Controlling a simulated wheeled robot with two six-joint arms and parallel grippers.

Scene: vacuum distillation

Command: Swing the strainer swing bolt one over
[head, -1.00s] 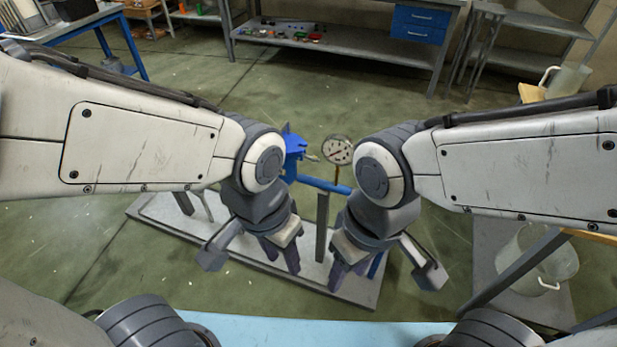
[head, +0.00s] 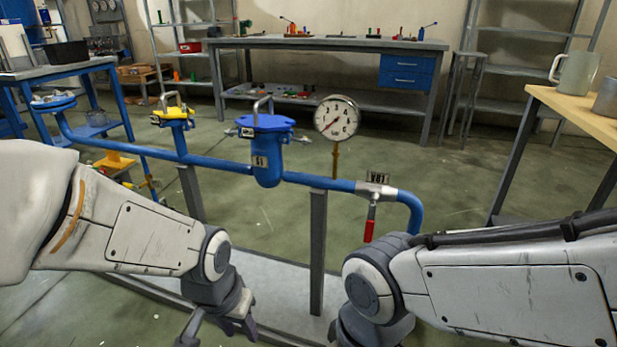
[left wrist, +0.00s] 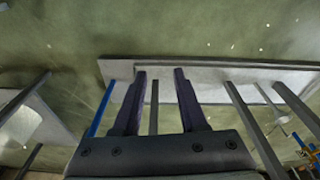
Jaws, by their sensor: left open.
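The strainer (head: 267,165) is a blue pot with a flat blue lid (head: 265,124) and a metal handle, set in the blue pipe line. Small metal swing bolts stick out at the lid's left side (head: 231,132) and right side (head: 301,138); I cannot tell which is bolt one. My left gripper (head: 238,328) is open and empty, low in front of the pipe and well below the strainer. The left wrist view shows its two fingers (left wrist: 159,74) apart above the floor and grey base plate. My right gripper's fingers are below the head view's edge.
A pressure gauge (head: 337,118) stands right of the strainer. A valve with a red handle (head: 370,222) is further right, and a yellow fitting (head: 173,116) is left. Grey posts (head: 318,250) hold the pipe (head: 220,164). A wooden table (head: 585,115) is at right.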

